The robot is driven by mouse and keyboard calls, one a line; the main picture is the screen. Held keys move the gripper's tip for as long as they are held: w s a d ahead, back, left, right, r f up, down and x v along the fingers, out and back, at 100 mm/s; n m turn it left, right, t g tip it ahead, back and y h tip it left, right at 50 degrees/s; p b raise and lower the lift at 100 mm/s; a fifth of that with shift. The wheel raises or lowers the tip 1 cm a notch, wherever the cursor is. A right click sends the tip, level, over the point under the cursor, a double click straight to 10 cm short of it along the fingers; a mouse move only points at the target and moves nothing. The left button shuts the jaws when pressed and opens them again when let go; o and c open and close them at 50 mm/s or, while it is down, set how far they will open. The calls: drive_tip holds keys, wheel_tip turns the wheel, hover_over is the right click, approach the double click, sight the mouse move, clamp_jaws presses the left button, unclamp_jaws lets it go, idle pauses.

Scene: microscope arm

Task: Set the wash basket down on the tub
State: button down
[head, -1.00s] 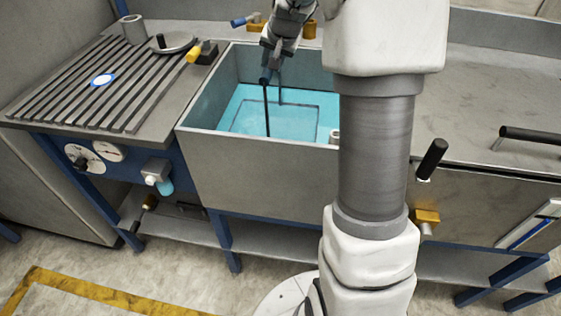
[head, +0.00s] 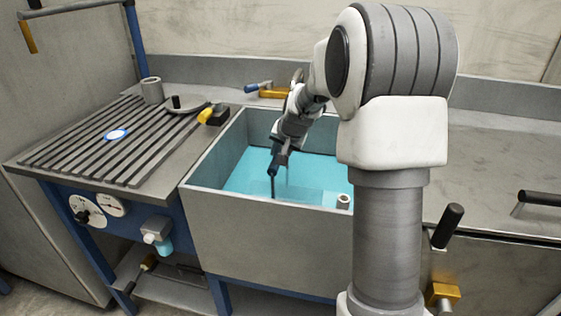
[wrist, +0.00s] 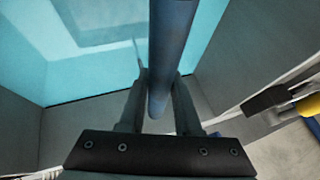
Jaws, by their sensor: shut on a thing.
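The tub (head: 240,236) is a grey open basin holding turquoise liquid (head: 315,172). My gripper (head: 275,160) is over the tub, pointing down inside its walls. In the wrist view my gripper (wrist: 158,95) is shut on a blue-grey bar (wrist: 172,45), which appears to be the wash basket's handle. A dark thin rod (head: 273,186) runs down from the gripper to the liquid. The basket's body is not clear; only a faint pale shape shows in the liquid. I cannot tell whether it touches the tub floor.
A ribbed drainboard (head: 85,150) with a grey cup (head: 152,90) and a round plate lies left of the tub. A yellow-handled fitting (head: 208,115) sits by the tub's left rim. A short pale tube (head: 343,201) stands inside the tub's near right.

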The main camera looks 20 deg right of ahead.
drive_tip(key=shift+w+f, duration=0.1)
drive_tip(key=shift+f, duration=0.65)
drive_tip(key=c, duration=1.1)
unclamp_jaws()
drive_tip(key=shift+f, duration=0.25)
drive_tip(key=o, duration=0.5)
drive_tip(key=shift+r, duration=0.1)
